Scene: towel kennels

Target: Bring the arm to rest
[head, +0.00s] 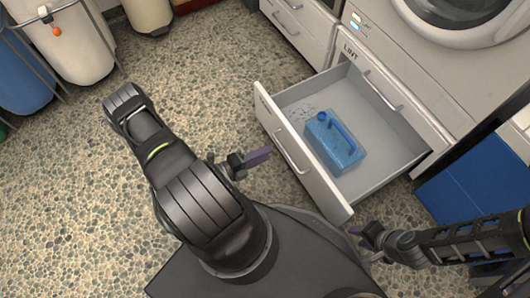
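My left arm (190,195) is bent over the floor at the middle left. Its gripper (258,158) points right, beside the front panel of the open drawer. A dark purple piece shows at its tip; I cannot tell whether it is a finger or something held. My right arm (470,240) comes in from the right edge. Its gripper (364,241) is low, near the drawer's front right corner, with its fingers apart and nothing seen between them.
An open grey drawer (385,155) labelled LINT holds a blue jug (333,143). It juts out below a white front-loading machine (440,45). Blue panels (458,190) stand at right. Cylindrical bins (70,45) stand at upper left. Speckled floor (60,200) is clear at left.

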